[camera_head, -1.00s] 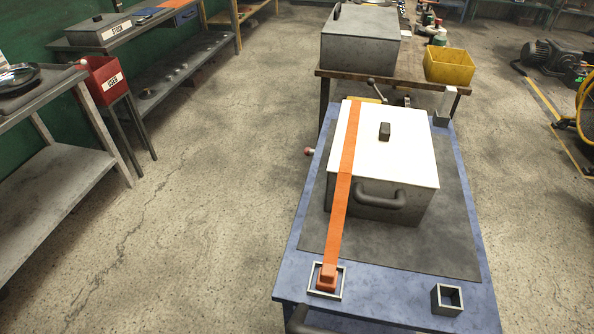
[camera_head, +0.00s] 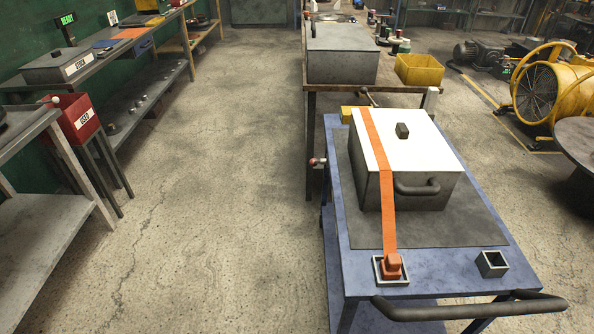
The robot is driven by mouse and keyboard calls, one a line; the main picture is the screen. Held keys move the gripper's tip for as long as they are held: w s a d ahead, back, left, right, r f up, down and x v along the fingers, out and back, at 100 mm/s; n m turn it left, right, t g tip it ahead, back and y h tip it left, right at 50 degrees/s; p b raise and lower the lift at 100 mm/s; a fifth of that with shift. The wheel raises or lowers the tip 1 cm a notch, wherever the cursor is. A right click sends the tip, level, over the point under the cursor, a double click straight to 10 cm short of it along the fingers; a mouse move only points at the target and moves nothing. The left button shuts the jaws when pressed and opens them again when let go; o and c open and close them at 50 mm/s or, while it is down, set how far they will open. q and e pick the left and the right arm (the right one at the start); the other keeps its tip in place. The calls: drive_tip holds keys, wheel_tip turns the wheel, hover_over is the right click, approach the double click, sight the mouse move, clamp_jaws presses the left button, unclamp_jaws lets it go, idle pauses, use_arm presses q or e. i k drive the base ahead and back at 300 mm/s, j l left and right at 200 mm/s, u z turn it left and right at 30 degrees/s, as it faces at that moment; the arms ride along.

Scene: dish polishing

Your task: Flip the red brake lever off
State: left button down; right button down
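A small lever with a red knob (camera_head: 314,162) sticks out from the left side of the blue cart (camera_head: 355,262), near its far end. It is small in the picture, and I cannot tell which position it is in. A grey box with a white lid (camera_head: 425,143) sits on the dark mat of the cart, with an orange strap (camera_head: 378,150) running over it to an orange buckle (camera_head: 391,266) at the near left corner. Neither of my grippers is in view.
The cart's black push handle (camera_head: 470,307) is at its near end. A wooden bench (camera_head: 340,88) with a grey box (camera_head: 342,55) and a yellow bin (camera_head: 419,69) stands behind it. A red USED bin (camera_head: 72,117) is at the left. The floor (camera_head: 225,190) between is clear.

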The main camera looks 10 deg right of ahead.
sight(313, 162)
drive_tip(key=i+j, duration=0.95)
